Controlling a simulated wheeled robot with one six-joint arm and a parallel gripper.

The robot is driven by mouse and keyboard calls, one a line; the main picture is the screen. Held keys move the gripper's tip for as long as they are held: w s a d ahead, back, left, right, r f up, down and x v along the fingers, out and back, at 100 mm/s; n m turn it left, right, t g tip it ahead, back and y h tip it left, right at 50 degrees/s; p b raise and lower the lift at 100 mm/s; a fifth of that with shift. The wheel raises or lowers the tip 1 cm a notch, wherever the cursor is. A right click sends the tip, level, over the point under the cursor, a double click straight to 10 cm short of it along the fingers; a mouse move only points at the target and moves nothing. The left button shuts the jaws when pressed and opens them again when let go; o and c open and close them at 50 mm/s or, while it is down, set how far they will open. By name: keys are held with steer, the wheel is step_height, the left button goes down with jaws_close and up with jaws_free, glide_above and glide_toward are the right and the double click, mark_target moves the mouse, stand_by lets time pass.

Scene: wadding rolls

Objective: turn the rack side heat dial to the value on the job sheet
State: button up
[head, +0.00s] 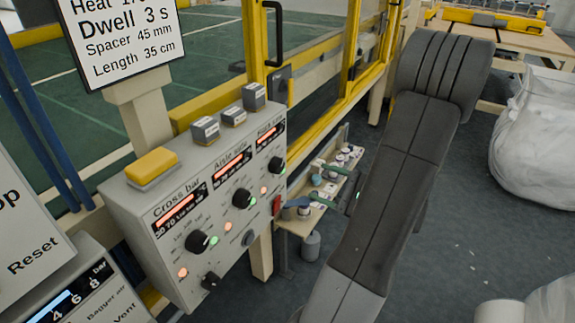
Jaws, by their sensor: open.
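The control box (150,215) stands left of centre with three labelled columns: Cross bar, Aisle side and, at the far right, a small label that looks like Rack side. The rack side dial (277,165) is a black knob below a red-lit display (271,135); its setting is too small to read.
The aisle side dial (242,198) and cross bar dial (198,242) sit left of the rack side dial. A red switch (277,206) is on the box's right edge. A small shelf (300,222) with spools lies behind my gripper. A yellow frame (256,50) rises behind the box.

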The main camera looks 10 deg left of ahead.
mark_target(281, 167)
steer(key=x, duration=1.2)
steer(key=shift+a+p, duration=0.35)
steer(key=shift+a, duration=0.05)
steer(key=c, duration=1)
steer(key=shift+o, duration=0.2)
steer(key=m+p, duration=0.2)
steer(key=m, duration=0.2)
steer(key=shift+w+p, duration=0.1)
steer(key=shift+p, duration=0.2)
steer(key=shift+m+p, duration=0.75)
steer(key=shift+m, duration=0.65)
